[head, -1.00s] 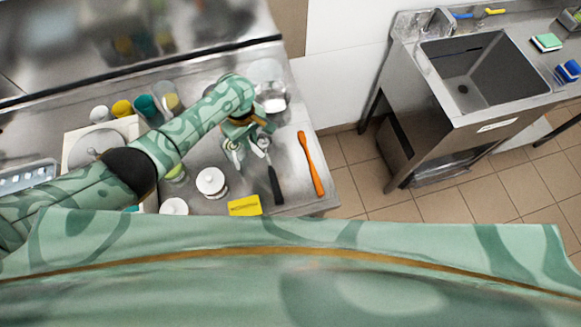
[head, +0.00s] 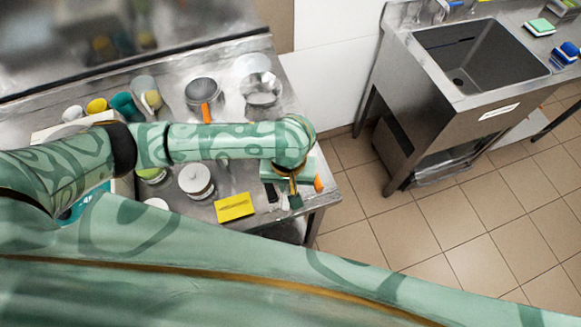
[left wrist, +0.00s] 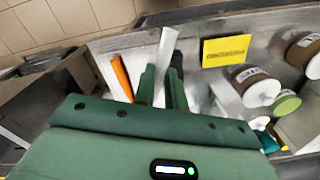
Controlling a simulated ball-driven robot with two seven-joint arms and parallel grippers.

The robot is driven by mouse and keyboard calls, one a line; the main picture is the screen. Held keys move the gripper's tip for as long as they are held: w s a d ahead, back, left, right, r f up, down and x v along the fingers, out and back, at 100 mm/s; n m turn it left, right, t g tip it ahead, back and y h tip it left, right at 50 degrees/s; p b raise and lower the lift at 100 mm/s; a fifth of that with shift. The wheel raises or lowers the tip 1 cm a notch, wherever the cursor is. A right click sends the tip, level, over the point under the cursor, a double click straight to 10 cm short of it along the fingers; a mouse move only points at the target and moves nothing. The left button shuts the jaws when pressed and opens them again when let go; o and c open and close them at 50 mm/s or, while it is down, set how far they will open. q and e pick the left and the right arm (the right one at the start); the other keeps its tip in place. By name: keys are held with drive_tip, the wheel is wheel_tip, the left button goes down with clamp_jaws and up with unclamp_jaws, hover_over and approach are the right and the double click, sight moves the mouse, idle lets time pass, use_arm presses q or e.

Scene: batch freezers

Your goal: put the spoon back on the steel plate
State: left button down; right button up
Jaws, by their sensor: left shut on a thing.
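My left gripper (head: 292,193) is over the right front end of the steel counter, pointing down. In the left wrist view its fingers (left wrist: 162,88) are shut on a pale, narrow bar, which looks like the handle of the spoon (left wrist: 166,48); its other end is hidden. A round grey plate (head: 74,113), perhaps the steel plate, shows only in part at the left, behind my arm. The gripper is far to the right of it. My right gripper is in neither view.
An orange tool (left wrist: 121,75) and a black handle (head: 272,192) lie close to the gripper. A yellow card (head: 235,207), white-lidded tubs (head: 196,181), a pot (head: 203,91) and a glass bowl (head: 262,89) stand on the counter. A sink (head: 480,60) is at right.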

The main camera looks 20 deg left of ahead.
use_arm(q)
drive_tip(key=w+a+f+b, duration=0.1)
drive_tip(key=w+f, duration=0.1)
drive_tip(key=w, duration=0.1)
drive_tip(key=w+f+b, duration=0.2)
drive_tip(key=f, duration=0.1)
drive_tip(key=w+a+f+b, duration=0.1)
drive_tip(key=w+f+b, duration=0.1)
drive_tip(key=w, duration=0.1)
drive_tip(key=shift+w+a+f, duration=0.15)
drive_tip(key=shift+w+a, duration=0.2)
drive_tip(key=shift+w+a+f, duration=0.15)
drive_tip(key=shift+w+f, duration=0.2)
drive_tip(key=shift+w, duration=0.05)
drive_tip(key=f, duration=0.1)
drive_tip(key=f+b, duration=0.2)
drive_tip(key=shift+w+a+f, duration=0.1)
drive_tip(key=shift+w+f, duration=0.2)
drive_tip(key=shift+f, duration=0.05)
drive_tip(key=shift+r, duration=0.1)
drive_tip(key=c, duration=1.5)
unclamp_jaws()
drive_tip(key=shift+o, duration=0.2)
